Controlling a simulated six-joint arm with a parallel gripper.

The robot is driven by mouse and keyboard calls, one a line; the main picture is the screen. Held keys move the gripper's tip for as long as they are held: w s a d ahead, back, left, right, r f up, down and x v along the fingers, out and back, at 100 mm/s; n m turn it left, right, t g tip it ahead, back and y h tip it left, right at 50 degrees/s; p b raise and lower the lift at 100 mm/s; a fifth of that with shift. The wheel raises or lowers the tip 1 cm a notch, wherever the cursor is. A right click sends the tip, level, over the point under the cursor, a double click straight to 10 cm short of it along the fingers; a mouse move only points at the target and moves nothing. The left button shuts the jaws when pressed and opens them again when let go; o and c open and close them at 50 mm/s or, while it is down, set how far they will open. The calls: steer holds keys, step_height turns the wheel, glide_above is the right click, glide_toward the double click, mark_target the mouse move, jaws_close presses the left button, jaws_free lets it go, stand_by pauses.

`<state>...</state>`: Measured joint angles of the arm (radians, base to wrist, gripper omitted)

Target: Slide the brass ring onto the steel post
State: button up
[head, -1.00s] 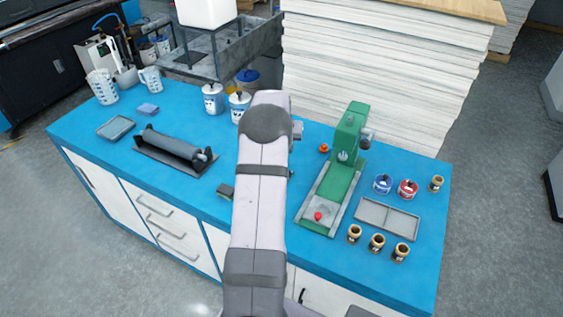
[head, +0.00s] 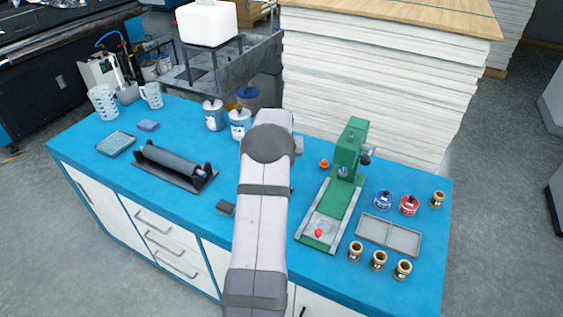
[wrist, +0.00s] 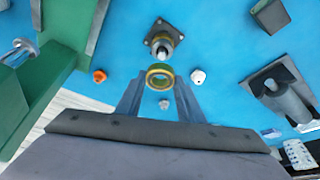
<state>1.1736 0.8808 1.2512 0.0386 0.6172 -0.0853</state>
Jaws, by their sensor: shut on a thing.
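The brass ring (wrist: 160,76) is held at the fingertips of my gripper (wrist: 160,88) in the wrist view, with its opening facing the camera. The gripper is shut on it. The steel post (wrist: 163,47) stands on a dark square base plate with corner bolts on the blue bench. In the picture the post lies just above the ring, and the two look apart; the height between them is hard to judge. In the head view my arm hides the gripper, ring and post.
The green press (head: 340,185) stands right of my arm. An orange knob (wrist: 99,76) and a white piece (wrist: 198,76) flank the ring in the wrist view. A roller on a stand (head: 175,163), a grey tray (head: 389,235), jars and canisters occupy the blue bench (head: 120,205).

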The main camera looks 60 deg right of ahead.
steer(key=shift+f+b, duration=1.2)
steer(key=shift+f, duration=0.85)
steer(key=shift+f+b, duration=0.65)
steer(key=shift+f, duration=0.35)
steer(key=o, duration=1.7)
steer(key=shift+r, duration=0.1)
step_height(320, 180, up, 9)
steer(key=p, duration=0.5)
steer(key=shift+p, duration=0.3)
